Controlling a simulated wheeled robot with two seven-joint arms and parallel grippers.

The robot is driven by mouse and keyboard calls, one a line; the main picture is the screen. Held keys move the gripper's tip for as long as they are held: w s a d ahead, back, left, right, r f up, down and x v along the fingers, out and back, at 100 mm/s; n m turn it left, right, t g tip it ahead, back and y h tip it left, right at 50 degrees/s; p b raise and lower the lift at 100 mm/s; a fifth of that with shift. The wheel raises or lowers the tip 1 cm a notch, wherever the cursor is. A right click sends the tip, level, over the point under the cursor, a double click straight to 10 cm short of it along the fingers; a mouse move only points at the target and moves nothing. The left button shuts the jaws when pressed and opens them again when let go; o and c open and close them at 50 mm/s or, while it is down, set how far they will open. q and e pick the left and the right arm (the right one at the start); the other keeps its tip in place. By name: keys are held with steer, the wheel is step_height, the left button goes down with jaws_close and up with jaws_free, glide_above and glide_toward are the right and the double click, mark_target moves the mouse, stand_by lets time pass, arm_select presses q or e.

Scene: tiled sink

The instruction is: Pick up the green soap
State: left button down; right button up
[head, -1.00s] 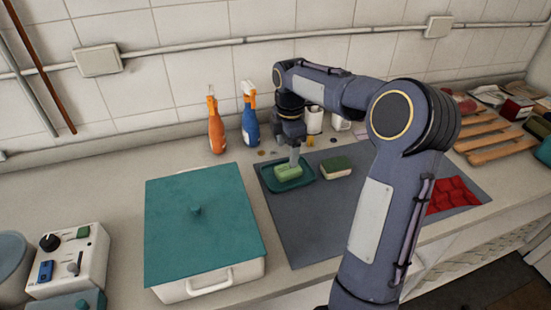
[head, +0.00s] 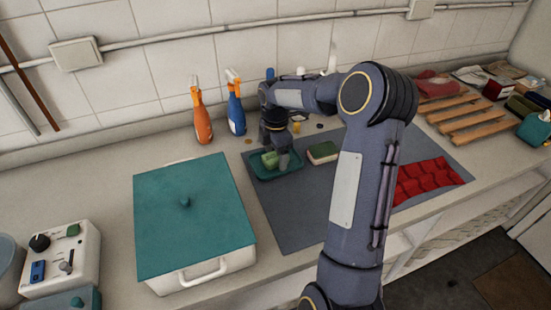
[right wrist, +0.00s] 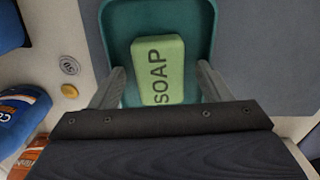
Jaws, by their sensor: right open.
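The green soap (right wrist: 157,70) lies in a teal soap dish (right wrist: 116,28) and shows the word SOAP in the right wrist view. In the head view the soap (head: 270,159) is partly hidden by my right gripper (head: 276,160), and the dish (head: 290,173) sits on a grey mat. My right gripper (right wrist: 160,88) is open, with one finger on each side of the soap's near end. I cannot tell whether the fingers touch the soap. My left gripper is not in view.
An orange spray bottle (head: 202,117) and a blue one (head: 236,110) stand behind. A teal-lidded white box (head: 190,215) is at left, red cloth (head: 425,180) at right.

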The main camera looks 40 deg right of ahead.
steer(key=c, duration=1.1)
steer(key=shift+c, duration=0.2)
steer(key=shift+r, duration=0.1)
